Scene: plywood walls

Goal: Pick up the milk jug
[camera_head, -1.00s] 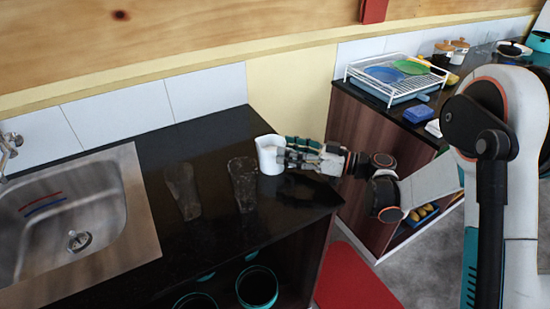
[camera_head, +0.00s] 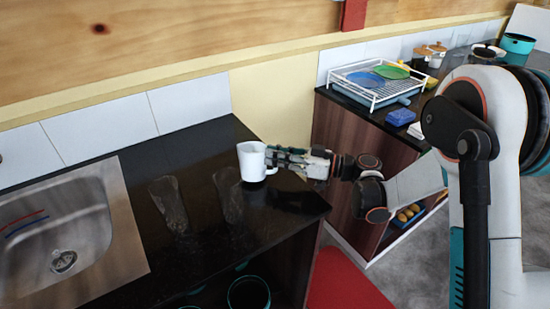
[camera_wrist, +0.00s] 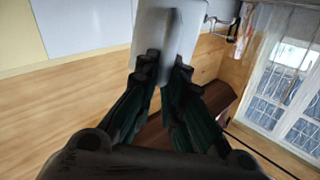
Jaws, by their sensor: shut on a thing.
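The white milk jug (camera_head: 249,163) is upright at the right end of the black counter, its handle facing right. My gripper (camera_head: 272,158) reaches in from the right and is shut on the handle side of the jug. In the wrist view the white jug (camera_wrist: 150,28) fills the top centre. The dark fingertips of my gripper (camera_wrist: 165,66) close from both sides on a grey strip that looks like its handle. Whether the jug's base touches the counter is hard to tell.
Two clear glasses, one at left (camera_head: 168,203) and one nearer the jug (camera_head: 228,195), stand left of the jug. A steel sink (camera_head: 125,235) is farther left. A dish rack (camera_head: 345,80) with plates stands on the right counter. A red surface (camera_head: 340,285) lies below the counter end.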

